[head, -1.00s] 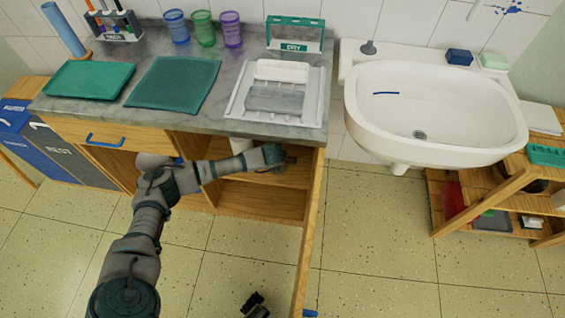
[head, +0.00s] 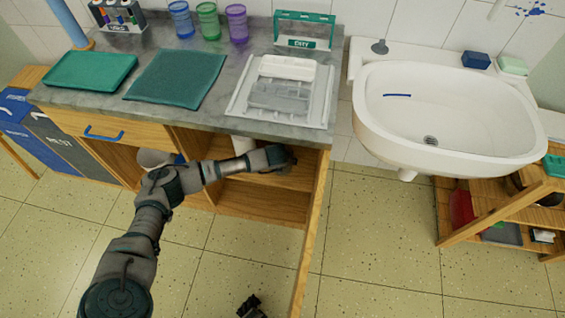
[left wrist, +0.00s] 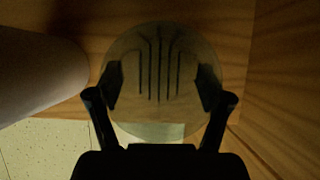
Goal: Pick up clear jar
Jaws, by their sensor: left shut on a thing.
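The clear jar (left wrist: 160,112) is in the left wrist view, seen end-on as a round, see-through shape with dark lines showing through it. My left gripper (left wrist: 161,88) has a finger on each side of it and is shut on it. In the head view my left arm reaches into the open wooden cabinet under the counter, and its gripper (head: 280,158) is by the shelf. The jar cannot be made out there. A dark gripper tip (head: 251,306), seemingly my right one, shows at the bottom edge; its jaws are unclear.
The cabinet's wooden shelf (head: 268,181) and side walls are close around the left gripper. A white cylinder (left wrist: 35,75) stands left of the jar. An open door (head: 311,235) juts out to the right of the arm. The sink (head: 450,115) is further right.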

